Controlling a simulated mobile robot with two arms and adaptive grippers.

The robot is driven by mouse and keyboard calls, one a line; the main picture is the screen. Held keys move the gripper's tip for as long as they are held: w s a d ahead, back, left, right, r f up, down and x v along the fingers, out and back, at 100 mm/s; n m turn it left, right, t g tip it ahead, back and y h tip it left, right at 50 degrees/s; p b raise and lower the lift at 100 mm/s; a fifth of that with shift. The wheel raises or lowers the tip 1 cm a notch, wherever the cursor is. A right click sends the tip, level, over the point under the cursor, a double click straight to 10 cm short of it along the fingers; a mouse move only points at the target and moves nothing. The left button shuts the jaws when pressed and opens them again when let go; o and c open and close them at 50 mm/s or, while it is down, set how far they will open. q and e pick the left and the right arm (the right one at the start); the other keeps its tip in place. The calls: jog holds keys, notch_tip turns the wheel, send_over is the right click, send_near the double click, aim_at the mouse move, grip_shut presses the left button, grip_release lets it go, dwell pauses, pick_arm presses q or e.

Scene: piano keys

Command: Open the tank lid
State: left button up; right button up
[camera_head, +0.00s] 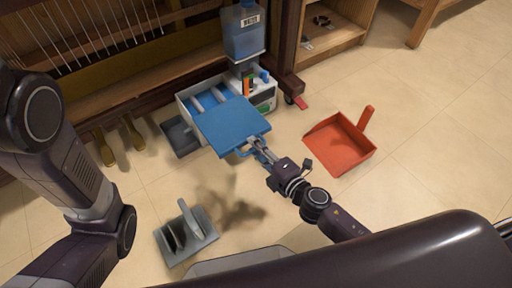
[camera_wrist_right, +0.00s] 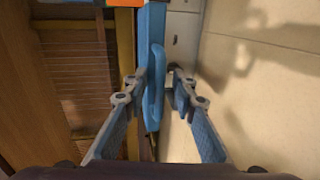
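The tank (camera_head: 264,97) is a white box with a blue lid (camera_head: 230,122), standing in front of the piano. The lid sticks out over the tank's near side, and part of the interior shows behind it. A blue handle (camera_head: 240,152) is on the lid's near edge. My right gripper (camera_head: 258,150) is at that edge, beside the handle. In the right wrist view, the fingers of my right gripper (camera_wrist_right: 157,88) are apart, with the blue handle (camera_wrist_right: 154,88) between them and a gap on the right. The left arm shows at the left, but its gripper does not.
A clear blue container (camera_head: 243,35) stands on the tank's back part. A red dustpan (camera_head: 335,145) lies on the floor to the right. A grey pan-like object (camera_head: 205,243) with a handle lies at the front. Piano pedals (camera_head: 105,148) are at the left.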

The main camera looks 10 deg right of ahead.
jog(key=shift+s+d, duration=0.1)
jog(key=shift+s, duration=0.1)
jog(key=v, duration=1.1)
jog(key=shift+s, duration=0.25)
jog(key=shift+s+d, duration=0.1)
jog(key=shift+d, duration=0.1)
